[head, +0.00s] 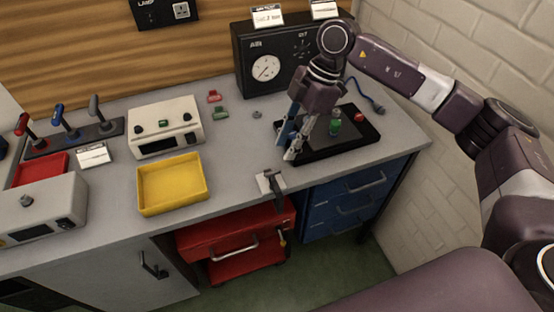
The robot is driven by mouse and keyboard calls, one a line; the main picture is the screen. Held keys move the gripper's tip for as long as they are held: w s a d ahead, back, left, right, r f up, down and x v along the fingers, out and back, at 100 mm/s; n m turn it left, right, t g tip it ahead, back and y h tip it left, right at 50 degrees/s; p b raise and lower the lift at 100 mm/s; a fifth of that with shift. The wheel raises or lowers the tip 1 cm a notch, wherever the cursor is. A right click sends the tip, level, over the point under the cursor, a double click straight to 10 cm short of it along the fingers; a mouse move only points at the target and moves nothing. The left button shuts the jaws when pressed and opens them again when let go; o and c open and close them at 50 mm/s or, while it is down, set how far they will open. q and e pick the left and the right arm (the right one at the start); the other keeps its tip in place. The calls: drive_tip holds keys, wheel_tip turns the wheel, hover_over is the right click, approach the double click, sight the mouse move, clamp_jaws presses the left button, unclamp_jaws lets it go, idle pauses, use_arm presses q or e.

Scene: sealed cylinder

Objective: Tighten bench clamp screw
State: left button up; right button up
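The bench clamp (270,182) is a small grey metal piece gripping the front edge of the grey bench. Its screw and handle (282,236) hang below the edge, in front of the red drawer unit, and look small and partly dark. My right gripper (286,149) points down over the left part of the black tray, behind and slightly right of the clamp. Its two fingers look apart with nothing between them. It is not touching the clamp. My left gripper is not in view.
A gauge box (265,67) stands behind. A yellow tray (170,184) lies left of the clamp. Red (225,230) and blue (343,199) drawers are below. A brick wall bounds the right.

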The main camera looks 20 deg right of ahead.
sight(273, 171)
drive_tip(key=p+x, duration=0.2)
drive_tip(key=x, duration=0.5)
drive_tip(key=shift+s+a+f, duration=0.15)
drive_tip(key=shift+a, duration=0.15)
clamp_jaws()
